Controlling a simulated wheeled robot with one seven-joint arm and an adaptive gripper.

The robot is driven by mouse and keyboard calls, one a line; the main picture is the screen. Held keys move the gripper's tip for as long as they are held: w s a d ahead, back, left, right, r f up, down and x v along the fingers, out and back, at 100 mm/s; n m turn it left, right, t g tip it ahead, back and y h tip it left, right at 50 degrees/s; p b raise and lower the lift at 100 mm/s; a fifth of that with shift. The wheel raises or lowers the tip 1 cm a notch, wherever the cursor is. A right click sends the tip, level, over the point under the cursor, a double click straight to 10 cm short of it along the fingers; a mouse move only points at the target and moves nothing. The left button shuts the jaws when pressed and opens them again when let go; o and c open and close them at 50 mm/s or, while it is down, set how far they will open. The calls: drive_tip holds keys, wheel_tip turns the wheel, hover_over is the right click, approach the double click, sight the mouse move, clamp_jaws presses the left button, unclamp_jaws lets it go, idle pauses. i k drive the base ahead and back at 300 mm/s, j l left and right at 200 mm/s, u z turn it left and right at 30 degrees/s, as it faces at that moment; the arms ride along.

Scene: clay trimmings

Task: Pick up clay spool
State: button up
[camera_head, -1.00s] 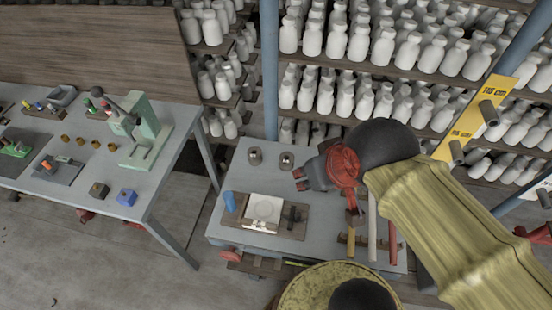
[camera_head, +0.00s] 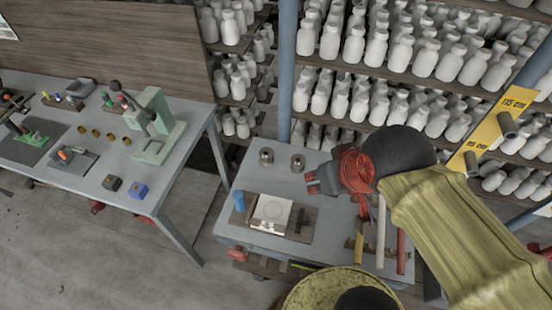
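I cannot tell for sure which thing is the clay spool. Two small metallic, rounded pieces stand apart at the back of the nearer grey table: a left piece (camera_head: 266,157) and a right piece (camera_head: 298,163). A small blue cylinder (camera_head: 239,201) stands upright at the table's left side. My gripper (camera_head: 310,183), dark grey with red parts, hangs over the table, in the picture just below and right of the right metallic piece. It points left and shows nothing held. Its fingertips are too small to tell open from shut.
The nearer table (camera_head: 240,222) holds a board with a white block (camera_head: 271,212) and long-handled tools (camera_head: 381,235). A left table (camera_head: 80,172) carries a green press (camera_head: 157,125) and small blocks. Racks of white bottles (camera_head: 330,40) stand behind. Floor (camera_head: 190,230) shows between the tables.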

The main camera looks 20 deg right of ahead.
sight(266, 154)
drive_tip(key=i+j+z, duration=0.1)
drive_tip(key=j, duration=0.55)
drive_tip(key=j+z, duration=0.15)
drive_tip(key=j, duration=0.5)
drive_tip(key=i, duration=0.05)
